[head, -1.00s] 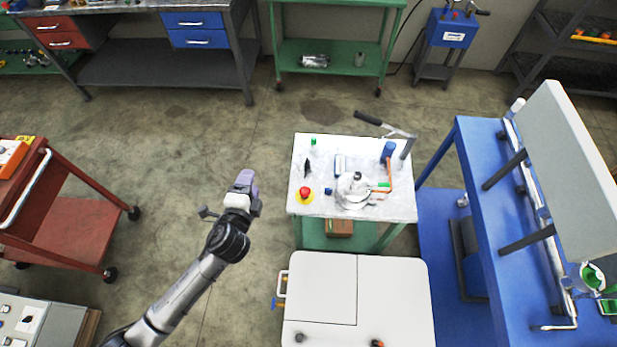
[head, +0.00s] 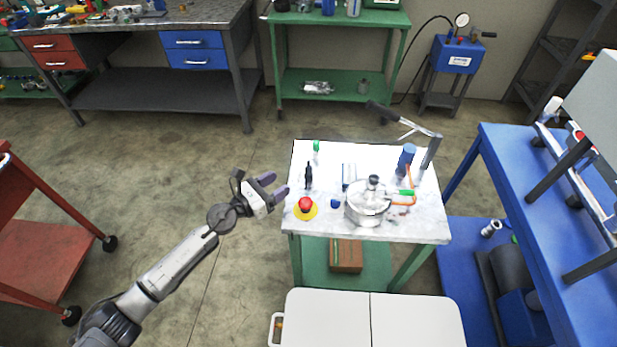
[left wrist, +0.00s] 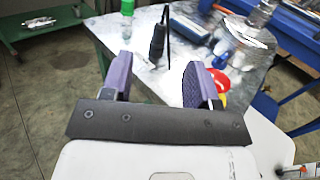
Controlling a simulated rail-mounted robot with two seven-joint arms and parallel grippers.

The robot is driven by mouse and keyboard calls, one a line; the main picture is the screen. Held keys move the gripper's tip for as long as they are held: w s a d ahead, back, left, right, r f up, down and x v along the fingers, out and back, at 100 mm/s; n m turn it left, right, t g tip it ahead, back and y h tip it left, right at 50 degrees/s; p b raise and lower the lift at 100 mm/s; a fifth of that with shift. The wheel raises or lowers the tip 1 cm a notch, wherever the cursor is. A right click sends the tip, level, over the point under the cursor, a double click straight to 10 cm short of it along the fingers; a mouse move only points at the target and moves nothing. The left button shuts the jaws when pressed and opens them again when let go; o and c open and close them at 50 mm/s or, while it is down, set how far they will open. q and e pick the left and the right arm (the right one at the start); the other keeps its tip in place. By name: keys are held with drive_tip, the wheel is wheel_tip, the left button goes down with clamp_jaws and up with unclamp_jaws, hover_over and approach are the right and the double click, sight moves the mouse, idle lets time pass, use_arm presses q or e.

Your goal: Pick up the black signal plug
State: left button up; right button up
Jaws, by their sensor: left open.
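The black signal plug (head: 308,176) stands upright near the left edge of the white-topped table (head: 420,222). My left gripper (head: 280,184) is open and empty, just left of the table edge in the head view, with its purple fingers pointing right toward the plug. In the left wrist view the plug (left wrist: 158,38) shows beyond and between the two open fingertips (left wrist: 158,72), apart from both. My right gripper is not in view.
Close to the plug are a red button on a yellow base (head: 305,207), a small green item (head: 316,146) and a metal pot-like vessel (head: 368,203). A blue cylinder (head: 406,158) stands at the right. A blue bench (head: 500,150) stands right of the table.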

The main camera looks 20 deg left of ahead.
sight(306, 169)
use_arm(q)
drive_tip(key=b+x, duration=0.1)
drive_tip(key=x, duration=0.7)
drive_tip(key=shift+f, duration=0.1)
drive_tip(key=b+x, duration=0.1)
drive_tip(key=x, duration=0.1)
drive_tip(key=b+x, duration=0.1)
drive_tip(key=x, duration=0.1)
drive_tip(key=shift+d+f, duration=0.25)
drive_tip(key=shift+f, duration=0.15)
drive_tip(key=shift+w+d+r, duration=0.1)
drive_tip(key=shift+w+d, duration=0.15)
drive_tip(key=shift+w, duration=0.2)
drive_tip(key=shift+c, duration=0.6)
drive_tip(key=c, duration=0.7)
drive_tip(key=shift+c, duration=0.9)
